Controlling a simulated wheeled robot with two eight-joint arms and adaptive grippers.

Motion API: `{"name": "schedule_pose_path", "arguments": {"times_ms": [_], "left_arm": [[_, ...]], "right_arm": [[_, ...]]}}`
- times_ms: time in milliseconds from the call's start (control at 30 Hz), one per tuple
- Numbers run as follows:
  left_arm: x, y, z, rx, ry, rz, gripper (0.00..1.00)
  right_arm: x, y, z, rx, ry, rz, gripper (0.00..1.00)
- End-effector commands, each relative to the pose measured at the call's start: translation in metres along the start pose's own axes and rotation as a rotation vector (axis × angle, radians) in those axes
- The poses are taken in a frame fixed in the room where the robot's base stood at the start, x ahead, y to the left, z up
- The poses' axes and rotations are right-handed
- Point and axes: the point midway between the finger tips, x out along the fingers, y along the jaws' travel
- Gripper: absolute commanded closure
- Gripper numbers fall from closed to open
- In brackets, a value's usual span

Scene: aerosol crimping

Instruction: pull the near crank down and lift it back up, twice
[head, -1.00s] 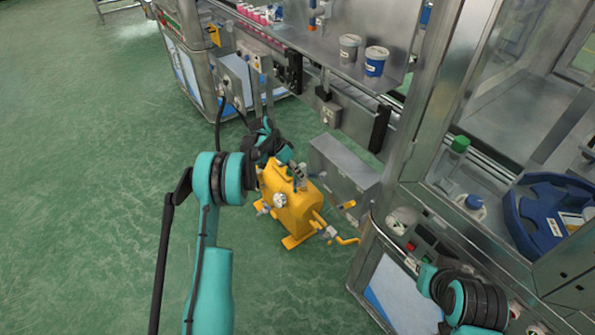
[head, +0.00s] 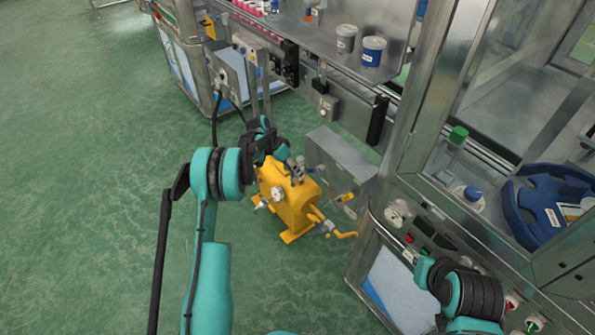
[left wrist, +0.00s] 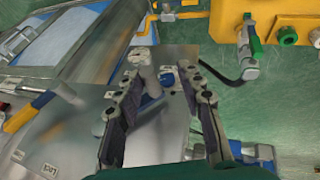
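A yellow machine (head: 296,203) stands on the green floor in the head view. A yellow crank (head: 343,233) sticks out at its lower right, with a short yellow-tipped lever (head: 345,197) above it. Which crank counts as the near one I cannot tell for sure. My left gripper (head: 294,164) is over the machine's top, clear of the lower crank. In the left wrist view its two fingers (left wrist: 161,80) are apart with nothing gripped, and the machine (left wrist: 285,22) shows at the upper right. My right gripper (head: 428,270) is by the lower right cabinet, its fingers unclear.
A grey metal box (head: 340,168) stands right behind the machine. A steel cabinet with a blue bin (head: 545,215) fills the right side. Two tubs, one of them blue-banded (head: 373,51), stand on a shelf above. The floor at left is free.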

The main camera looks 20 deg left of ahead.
Motion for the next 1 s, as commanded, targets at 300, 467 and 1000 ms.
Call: {"name": "schedule_pose_path", "arguments": {"times_ms": [300,467,1000], "left_arm": [[-0.0008,-0.0027,0.0013,-0.003,-0.002,-0.006,0.63],[-0.0011,-0.0017,0.0006,-0.002,-0.002,-0.005,0.63],[-0.0093,-0.0001,-0.0006,-0.002,-0.001,-0.002,0.63]], "right_arm": [[0.0002,0.0,-0.0001,0.0,0.0,0.0,1.0],[0.0,0.0,-0.0003,0.0,0.0,0.0,1.0],[-0.0003,-0.0001,-0.0005,0.0,0.0,0.0,1.0]]}}
